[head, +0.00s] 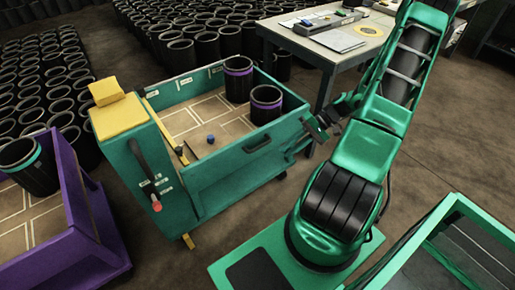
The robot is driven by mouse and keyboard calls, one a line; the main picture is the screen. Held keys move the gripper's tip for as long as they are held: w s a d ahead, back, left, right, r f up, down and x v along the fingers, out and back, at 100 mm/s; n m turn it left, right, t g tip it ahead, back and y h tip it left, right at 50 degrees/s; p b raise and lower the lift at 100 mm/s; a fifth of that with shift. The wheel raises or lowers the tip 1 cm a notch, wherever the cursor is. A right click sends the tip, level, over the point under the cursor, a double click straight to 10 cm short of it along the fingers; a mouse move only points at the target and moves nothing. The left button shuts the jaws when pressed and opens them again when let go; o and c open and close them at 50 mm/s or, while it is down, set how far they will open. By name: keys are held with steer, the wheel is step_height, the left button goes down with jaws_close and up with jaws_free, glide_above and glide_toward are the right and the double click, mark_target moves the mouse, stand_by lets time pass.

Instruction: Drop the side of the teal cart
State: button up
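The teal cart (178,207) stands left of centre, with its near side panel (225,173) upright. A dark handle (257,144) sits on that panel near its top edge. A black lever (145,166) with a red tip (157,206) hangs on the cart's end post, under a yellow cap (118,109). Two black sleeves with purple bands (237,78) (266,104) stand inside at the far right corner. My gripper (317,127) is beside the cart's right corner. Its fingers are small and dark, so I cannot tell their opening or whether they touch the cart.
A purple cart (90,240) with a teal-banded sleeve (28,166) stands close at left. A workbench (300,48) with papers is behind. Many black sleeves (45,80) fill the back left. Bare floor (235,225) lies before the teal cart.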

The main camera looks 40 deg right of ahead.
mark_target(263, 146)
steer(key=w+d+f+m+t+y, duration=0.25)
steer(key=w+f+t, duration=0.25)
steer(key=t, duration=0.4)
steer(key=shift+m+h, duration=0.35)
steer(key=shift+m, duration=0.1)
steer(key=x, duration=1)
steer(key=shift+w+a+f, duration=0.15)
steer(key=shift+w+f, duration=0.05)
steer(key=shift+f, duration=0.2)
